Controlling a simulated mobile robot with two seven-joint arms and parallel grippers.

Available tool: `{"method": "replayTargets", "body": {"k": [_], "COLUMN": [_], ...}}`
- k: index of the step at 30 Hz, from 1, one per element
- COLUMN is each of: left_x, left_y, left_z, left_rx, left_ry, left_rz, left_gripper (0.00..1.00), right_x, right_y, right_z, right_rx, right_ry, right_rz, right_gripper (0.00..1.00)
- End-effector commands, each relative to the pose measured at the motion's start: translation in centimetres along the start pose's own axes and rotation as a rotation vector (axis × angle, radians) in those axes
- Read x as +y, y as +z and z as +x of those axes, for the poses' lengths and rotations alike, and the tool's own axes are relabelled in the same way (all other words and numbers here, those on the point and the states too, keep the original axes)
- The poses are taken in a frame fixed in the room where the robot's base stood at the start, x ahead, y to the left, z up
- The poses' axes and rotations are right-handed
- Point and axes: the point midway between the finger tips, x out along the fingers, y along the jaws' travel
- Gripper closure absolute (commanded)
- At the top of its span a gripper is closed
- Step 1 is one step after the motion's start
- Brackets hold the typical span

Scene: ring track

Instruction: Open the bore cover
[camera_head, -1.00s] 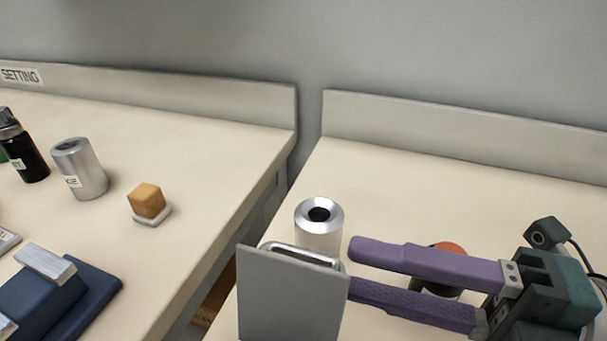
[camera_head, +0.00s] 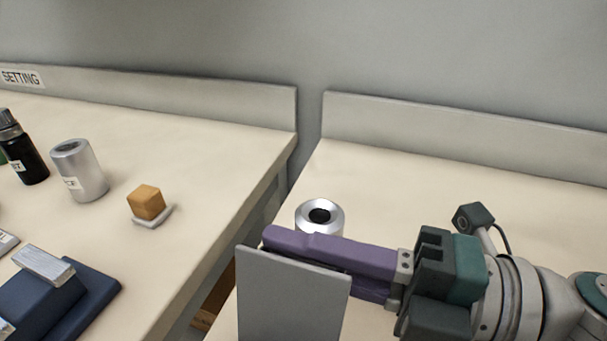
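The bore cover appears to be the upright grey plate (camera_head: 292,298) at the bottom centre; its wire handle is hidden now. Just behind it stands a silver cylinder (camera_head: 330,207) with a dark round bore in its top. My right gripper (camera_head: 275,250) comes in from the right, its purple fingers lying behind the plate's top edge, in front of the cylinder, where the handle showed. One finger is partly hidden by the plate, so its grip on the handle cannot be seen. My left gripper is not in view.
The left table holds a black bottle (camera_head: 24,155), a silver can (camera_head: 80,172), an orange cube (camera_head: 146,202) on a small white base and a blue block fixture (camera_head: 45,300). A gap separates the two tables. The back of the right table (camera_head: 430,185) is clear.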

Motion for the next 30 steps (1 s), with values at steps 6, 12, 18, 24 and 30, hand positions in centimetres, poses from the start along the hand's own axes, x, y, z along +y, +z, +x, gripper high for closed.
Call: {"method": "replayTargets", "body": {"k": [6,12,18,24,30], "left_x": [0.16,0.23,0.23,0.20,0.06], "left_y": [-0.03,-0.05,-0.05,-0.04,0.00], "left_z": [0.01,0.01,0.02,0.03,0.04], "left_rx": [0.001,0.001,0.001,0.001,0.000], "left_ry": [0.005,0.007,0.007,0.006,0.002], "left_rz": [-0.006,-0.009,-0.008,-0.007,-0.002], "left_gripper": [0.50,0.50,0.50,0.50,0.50], "right_x": [-0.12,-0.17,-0.22,-0.26,-0.29], "right_y": [-0.01,0.00,0.00,0.00,0.00], "right_z": [-0.03,-0.05,-0.06,-0.07,-0.08], "right_rx": [0.000,-0.001,-0.001,-0.001,-0.002], "right_ry": [-0.003,-0.005,-0.006,-0.007,-0.008], "right_rz": [0.000,0.000,0.000,0.000,0.000], "right_gripper": [1.00,1.00,1.00,1.00,1.00]}}
